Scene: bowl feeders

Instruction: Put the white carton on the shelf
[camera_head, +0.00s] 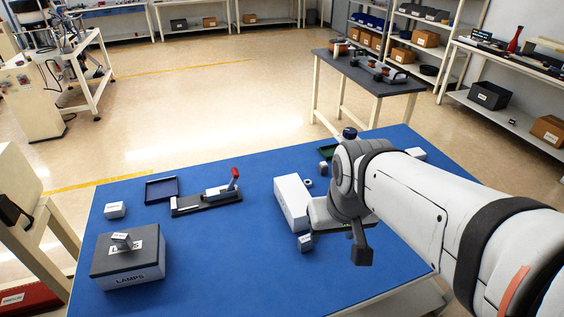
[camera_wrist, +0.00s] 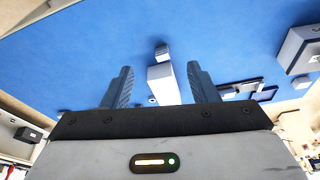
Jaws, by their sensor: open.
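The white carton (camera_head: 291,202), a long plain box, lies on the blue table top (camera_head: 240,262) near the middle, partly hidden at its right by my arm. My gripper hangs beside its right side, mostly hidden in the head view. In the wrist view my gripper (camera_wrist: 160,72) is open and empty, with its two fingers spread. The carton (camera_wrist: 163,84) shows beyond and between them, apart from both. Shelf racks (camera_head: 402,41) stand at the back right, holding bins and brown boxes.
A grey LAMPS box (camera_head: 127,262), a black fixture with a red handle (camera_head: 207,198), a dark tray (camera_head: 161,189) and another small box (camera_head: 115,210) are to the left. A dark-topped side table (camera_head: 365,72) stands behind.

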